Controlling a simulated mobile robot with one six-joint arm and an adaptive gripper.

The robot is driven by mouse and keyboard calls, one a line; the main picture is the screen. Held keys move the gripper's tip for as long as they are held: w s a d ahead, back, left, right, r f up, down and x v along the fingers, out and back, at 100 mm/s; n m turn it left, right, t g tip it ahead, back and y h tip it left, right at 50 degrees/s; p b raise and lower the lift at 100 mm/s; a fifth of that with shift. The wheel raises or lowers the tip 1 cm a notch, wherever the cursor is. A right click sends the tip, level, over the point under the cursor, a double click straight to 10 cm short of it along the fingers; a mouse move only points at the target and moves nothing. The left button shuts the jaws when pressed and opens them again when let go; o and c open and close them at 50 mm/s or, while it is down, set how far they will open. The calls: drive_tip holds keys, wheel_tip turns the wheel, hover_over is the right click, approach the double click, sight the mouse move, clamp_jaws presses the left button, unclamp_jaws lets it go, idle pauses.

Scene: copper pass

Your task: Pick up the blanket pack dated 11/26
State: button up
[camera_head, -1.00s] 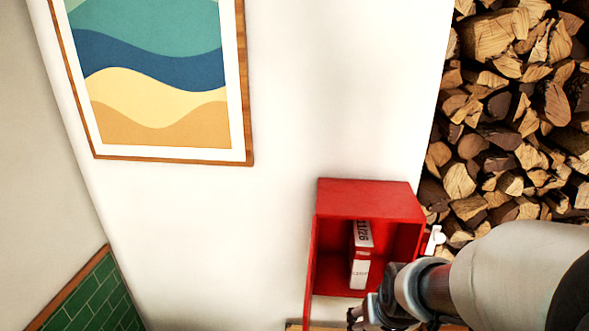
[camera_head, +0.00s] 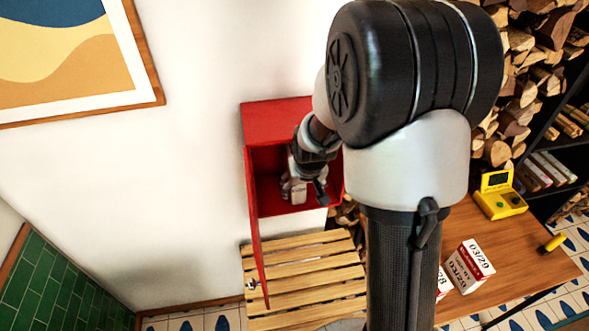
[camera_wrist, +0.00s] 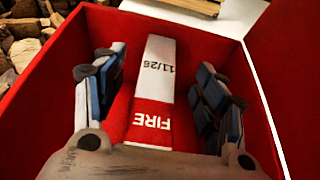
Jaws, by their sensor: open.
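The blanket pack dated 11/26 (camera_wrist: 153,95) is a red and white box standing inside an open red cabinet (camera_wrist: 62,88). In the wrist view its 11/26 and FIRE lettering shows between the two fingers of my gripper (camera_wrist: 165,100). The fingers are open, one on each side, with a gap to the pack. In the head view my gripper (camera_head: 305,188) reaches into the red cabinet (camera_head: 277,122) and hides most of the pack; a pale lower part of the pack (camera_head: 298,193) shows.
The cabinet door (camera_head: 256,225) stands open at the left, above a slatted wooden bench (camera_head: 300,270). At right a wooden table (camera_head: 510,255) holds a box marked 03/29 (camera_head: 468,267), a partly hidden box, and a yellow device (camera_head: 499,196). Stacked firewood (camera_head: 500,110) is behind.

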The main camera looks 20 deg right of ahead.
drive_tip(key=w, duration=0.2)
drive_tip(key=w+f, duration=0.1)
drive_tip(key=shift+w+d+f, duration=0.1)
drive_tip(key=shift+w+d, duration=0.2)
drive_tip(key=shift+d, duration=0.05)
drive_tip(key=shift+c, duration=0.4)
clamp_jaws()
